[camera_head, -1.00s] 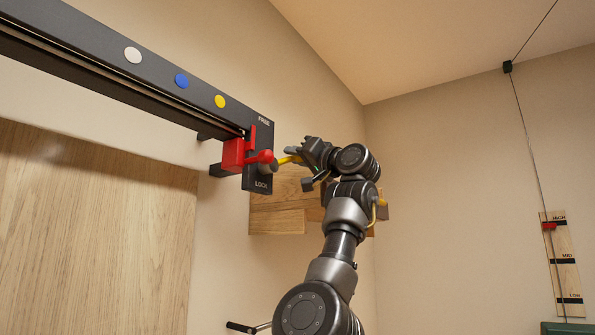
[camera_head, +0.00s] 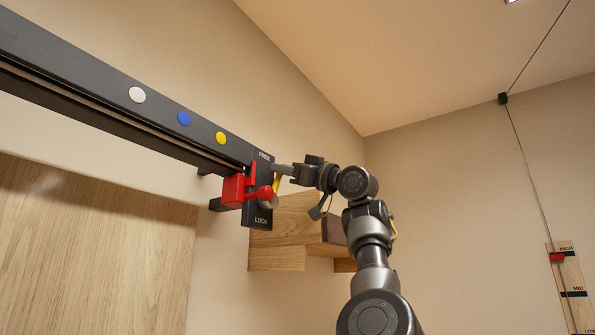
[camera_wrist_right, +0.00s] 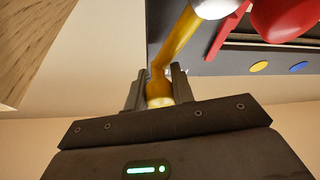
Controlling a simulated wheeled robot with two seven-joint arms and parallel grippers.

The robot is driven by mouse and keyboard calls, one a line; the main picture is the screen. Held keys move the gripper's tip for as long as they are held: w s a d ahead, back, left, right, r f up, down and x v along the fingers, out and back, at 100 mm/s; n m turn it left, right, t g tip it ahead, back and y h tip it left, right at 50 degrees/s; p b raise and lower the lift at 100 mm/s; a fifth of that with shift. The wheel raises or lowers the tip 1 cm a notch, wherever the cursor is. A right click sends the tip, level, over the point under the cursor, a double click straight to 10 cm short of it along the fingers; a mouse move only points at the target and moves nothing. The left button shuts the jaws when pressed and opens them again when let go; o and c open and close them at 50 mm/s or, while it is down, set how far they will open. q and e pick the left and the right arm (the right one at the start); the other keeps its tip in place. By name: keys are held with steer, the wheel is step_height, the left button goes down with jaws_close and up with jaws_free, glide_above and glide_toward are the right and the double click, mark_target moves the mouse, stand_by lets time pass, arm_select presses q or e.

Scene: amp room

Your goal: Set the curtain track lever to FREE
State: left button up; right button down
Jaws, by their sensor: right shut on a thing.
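The curtain track lever is a yellow bar (camera_head: 277,185) on a grey round pivot, on the dark end plate (camera_head: 258,211) of the track. FREE is printed at the plate's top and LOCK at its bottom. The lever points up from the pivot, towards the FREE end, leaning slightly right. My right gripper (camera_head: 282,170) is shut on its outer end. In the right wrist view, the yellow lever (camera_wrist_right: 178,42) runs down between the two fingers (camera_wrist_right: 156,82). Part of the FREE label is hidden there. My left gripper is not in view.
A red carriage (camera_head: 233,190) with a red knob sits beside the pivot on the black track (camera_head: 100,100). White, blue and yellow dots mark the track. Wooden blocks (camera_head: 285,257) stick out from the wall below the gripper. A cord and a marked board (camera_head: 569,275) are at right.

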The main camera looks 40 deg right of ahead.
steer(key=shift+s+a+r+n, duration=0.1)
steer(key=shift+a+n, duration=0.05)
steer(key=shift+n, duration=0.25)
steer(key=c, duration=1.2)
jaws_free()
steer(key=shift+a, duration=0.1)
steer(key=shift+s+d+f, duration=0.2)
steer(key=shift+f, duration=0.05)
steer(key=b+v, duration=0.7)
steer(key=v, duration=0.3)
steer(key=shift+s+d+r, duration=0.1)
steer(key=shift+s, duration=0.05)
